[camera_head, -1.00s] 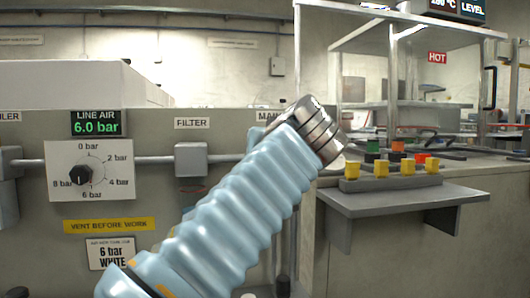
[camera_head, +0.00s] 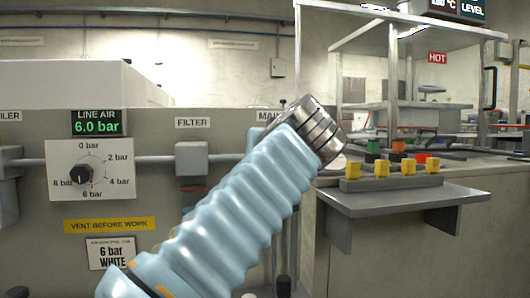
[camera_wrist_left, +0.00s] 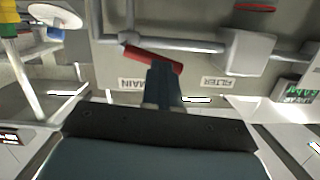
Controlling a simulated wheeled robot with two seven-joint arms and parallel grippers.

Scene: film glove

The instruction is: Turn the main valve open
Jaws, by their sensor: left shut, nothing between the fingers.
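The main valve's red lever (camera_wrist_left: 142,53) shows in the left wrist view, slanting beside a grey pipe next to the MAIN label (camera_wrist_left: 132,84). My left gripper (camera_wrist_left: 163,69) is shut and empty, its dark fingertips overlapping the lever's right part in that view. I cannot tell whether they touch it. In the head view my pale blue ribbed left arm ends in a silver wrist, which hides the gripper and the valve. Only part of the MAIN label (camera_head: 268,116) shows there. My right gripper is not in view.
Left of my arm are a filter box (camera_head: 191,159) on the pipe, a pressure dial (camera_head: 90,170) and a 6.0 bar display (camera_head: 97,123). A shelf (camera_head: 405,200) with a yellow-button panel (camera_head: 392,183) juts out at right.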

